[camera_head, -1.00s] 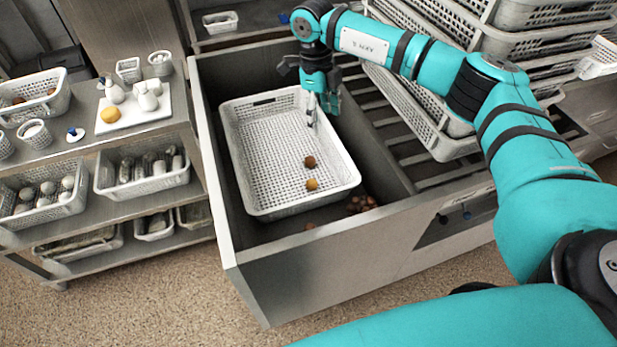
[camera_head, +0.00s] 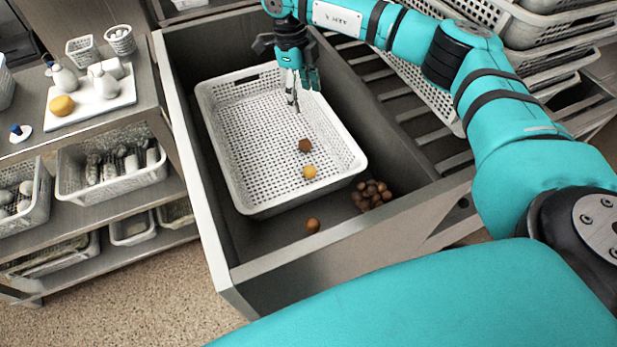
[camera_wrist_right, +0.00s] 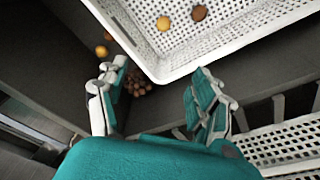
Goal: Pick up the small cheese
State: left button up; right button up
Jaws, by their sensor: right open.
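No thing is clearly marked as the small cheese. A small yellow round piece (camera_head: 309,171) lies in the white perforated basket (camera_head: 262,202), near its front end, with a brown ball (camera_head: 305,145) just behind it. The right wrist view shows the yellow piece (camera_wrist_right: 163,23) and the brown ball (camera_wrist_right: 199,13) inside the basket, at the top. My right gripper (camera_head: 294,100) is over the back part of the basket, pointing down. Its fingers (camera_wrist_right: 158,98) are spread, with nothing between them. My left gripper is out of view.
The basket stands in a deep grey bin (camera_head: 195,200). Several brown balls (camera_head: 372,194) and a single one (camera_head: 313,225) lie outside the basket. A yellow round thing (camera_head: 62,105) sits on a white board at left. Stacked baskets (camera_head: 540,35) stand right.

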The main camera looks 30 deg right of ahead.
jog(key=b, duration=1.1)
send_over(309, 168)
jog(key=w+a, duration=0.1)
notch_tip(309, 168, down, 12)
jog(key=f, duration=0.8)
jog(key=s+d+f, duration=0.1)
jog(key=f, duration=0.3)
notch_tip(309, 168, down, 5)
jog(key=shift+f+b, duration=0.15)
jog(key=shift+b, duration=0.35)
jog(key=shift+d+f, duration=0.1)
jog(key=shift+f, duration=0.05)
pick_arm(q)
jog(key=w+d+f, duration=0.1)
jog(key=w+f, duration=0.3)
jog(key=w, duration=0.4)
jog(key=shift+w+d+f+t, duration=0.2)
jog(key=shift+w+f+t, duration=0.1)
pick_arm(e)
jog(key=c, duration=1.2)
